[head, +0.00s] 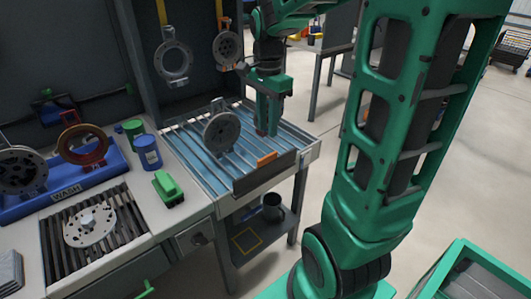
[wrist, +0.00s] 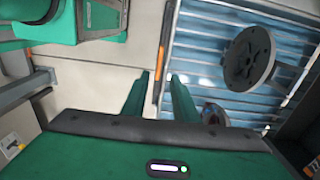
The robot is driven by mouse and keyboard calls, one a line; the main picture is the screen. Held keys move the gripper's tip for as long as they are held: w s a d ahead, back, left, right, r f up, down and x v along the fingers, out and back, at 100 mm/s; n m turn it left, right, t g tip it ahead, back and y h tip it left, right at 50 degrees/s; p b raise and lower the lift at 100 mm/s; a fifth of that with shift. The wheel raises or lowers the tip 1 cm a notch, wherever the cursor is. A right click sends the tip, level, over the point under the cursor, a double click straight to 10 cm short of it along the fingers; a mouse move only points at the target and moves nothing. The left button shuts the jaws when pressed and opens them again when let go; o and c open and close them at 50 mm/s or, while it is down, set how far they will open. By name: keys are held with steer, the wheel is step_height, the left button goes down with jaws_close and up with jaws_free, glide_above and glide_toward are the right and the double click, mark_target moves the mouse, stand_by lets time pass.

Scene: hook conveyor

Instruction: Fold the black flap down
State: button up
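The black flap (head: 262,178) stands up along the front edge of the roller bed (head: 190,150), with an orange tab (head: 267,158) on its top edge. In the wrist view, the flap's dark edge (wrist: 167,50) shows nearly edge-on, with the orange tab (wrist: 158,88). My gripper (head: 268,132) points down at the right end of the roller bed, close to the tab. In the wrist view my gripper (wrist: 160,80) is open; its two green fingers show on either side of the tab's line. I cannot tell whether they touch the flap.
A grey disc part (head: 222,133) stands on the roller bed, left of my gripper. Other disc parts hang from yellow hooks (head: 166,15) behind. A green block (head: 168,188) and a blue can (head: 147,152) sit on the left bench.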

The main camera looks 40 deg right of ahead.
glide_toward(267, 166)
steer(key=f, duration=0.5)
steer(key=shift+w+d+f, duration=0.15)
steer(key=shift+w+d, duration=0.1)
steer(key=shift+w, duration=0.05)
jaws_close()
steer(key=shift+w, duration=0.15)
stand_by(1.1)
